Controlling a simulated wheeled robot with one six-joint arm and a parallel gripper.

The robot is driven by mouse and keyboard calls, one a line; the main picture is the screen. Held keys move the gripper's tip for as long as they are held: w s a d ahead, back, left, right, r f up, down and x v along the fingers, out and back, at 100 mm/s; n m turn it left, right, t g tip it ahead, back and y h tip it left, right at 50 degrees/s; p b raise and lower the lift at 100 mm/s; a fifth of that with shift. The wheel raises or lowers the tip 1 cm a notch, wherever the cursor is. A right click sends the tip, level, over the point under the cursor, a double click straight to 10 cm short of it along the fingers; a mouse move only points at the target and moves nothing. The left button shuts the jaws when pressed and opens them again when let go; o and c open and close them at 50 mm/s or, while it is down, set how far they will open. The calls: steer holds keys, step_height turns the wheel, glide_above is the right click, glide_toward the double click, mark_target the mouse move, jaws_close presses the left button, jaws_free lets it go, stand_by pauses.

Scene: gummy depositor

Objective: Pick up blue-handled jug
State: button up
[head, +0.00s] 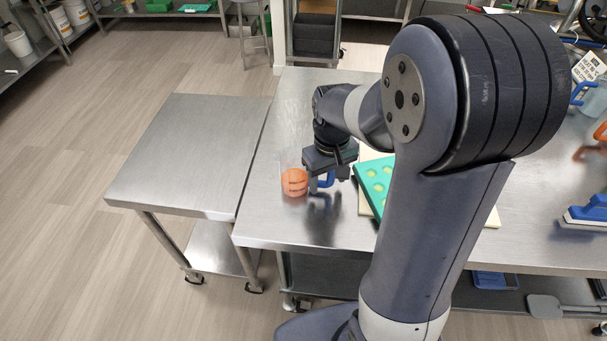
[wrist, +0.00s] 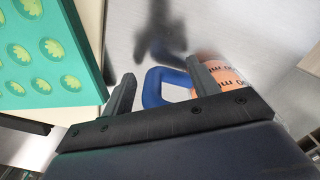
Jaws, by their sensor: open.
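The blue-handled jug shows as an orange body (head: 294,183) with dark markings and a blue handle (head: 327,180), standing on the steel table near its left edge. In the wrist view, the blue handle (wrist: 162,88) is a loop between my fingers, and the orange body (wrist: 228,78) with dark lettering is partly hidden behind the right finger. My gripper (head: 320,187) is just right of the orange body, at the handle. Its two fingers (wrist: 162,72) stand apart on either side of the handle; I cannot tell whether either one touches it.
A green mould tray (head: 373,172) lies on a pale board (head: 365,204) close to the right of my gripper. A lower steel table (head: 200,150) stands to the left. Another blue-handled clear container (head: 594,100) and a blue tool (head: 588,214) are at the far right.

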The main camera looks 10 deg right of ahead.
jaws_close()
stand_by(0.6)
